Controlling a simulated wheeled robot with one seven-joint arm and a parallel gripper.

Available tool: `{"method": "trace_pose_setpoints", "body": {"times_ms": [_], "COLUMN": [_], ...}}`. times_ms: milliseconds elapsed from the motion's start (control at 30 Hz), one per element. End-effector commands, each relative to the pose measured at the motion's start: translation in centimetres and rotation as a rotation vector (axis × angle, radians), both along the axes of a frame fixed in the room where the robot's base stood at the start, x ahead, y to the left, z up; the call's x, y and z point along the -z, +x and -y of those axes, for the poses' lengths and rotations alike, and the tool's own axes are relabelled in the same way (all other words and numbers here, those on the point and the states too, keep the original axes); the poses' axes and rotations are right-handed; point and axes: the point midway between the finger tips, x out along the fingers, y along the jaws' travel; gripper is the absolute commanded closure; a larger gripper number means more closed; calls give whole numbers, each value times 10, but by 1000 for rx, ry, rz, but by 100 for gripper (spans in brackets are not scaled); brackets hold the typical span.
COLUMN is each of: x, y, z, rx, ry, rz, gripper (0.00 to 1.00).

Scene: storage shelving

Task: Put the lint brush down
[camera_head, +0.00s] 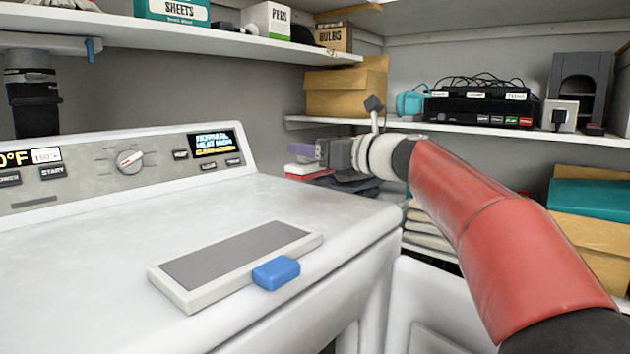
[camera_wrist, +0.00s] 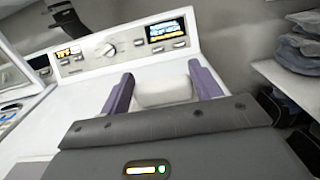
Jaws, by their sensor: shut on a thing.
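My gripper (camera_head: 300,149) is raised beyond the right end of the white dryer top (camera_head: 90,262), its purple fingers pointing left. In the wrist view, the two purple fingers (camera_wrist: 163,80) are shut on a pale, rounded thing, which I take to be the lint brush (camera_wrist: 165,92). Only part of it shows there, and I cannot make it out clearly in the head view. A flat white-framed panel with a grey face (camera_head: 235,258) lies on the dryer top near the front edge. A blue block (camera_head: 276,273) sits at its front side.
The dryer's control panel (camera_head: 125,168) runs along the back. An upper shelf (camera_head: 180,38) with boxes overhangs it. A right shelf (camera_head: 480,131) carries a cardboard box (camera_head: 346,92) and electronics (camera_head: 482,107). Folded cloth (camera_head: 430,232) lies below. The dryer top left of the panel is clear.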

Motion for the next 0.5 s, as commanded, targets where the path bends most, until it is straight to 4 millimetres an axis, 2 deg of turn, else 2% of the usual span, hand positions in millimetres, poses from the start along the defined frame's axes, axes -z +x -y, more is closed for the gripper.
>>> {"method": "trace_pose_setpoints", "body": {"times_ms": [100, 233, 400, 500], "x": [18, 26, 54, 63], "y": [0, 0, 0, 0], "z": [0, 0, 0, 0], "rx": [0, 0, 0, 0], "ry": [0, 1, 0, 1], "rz": [0, 1, -2, -1], "gripper": [64, 64, 64, 64]}}
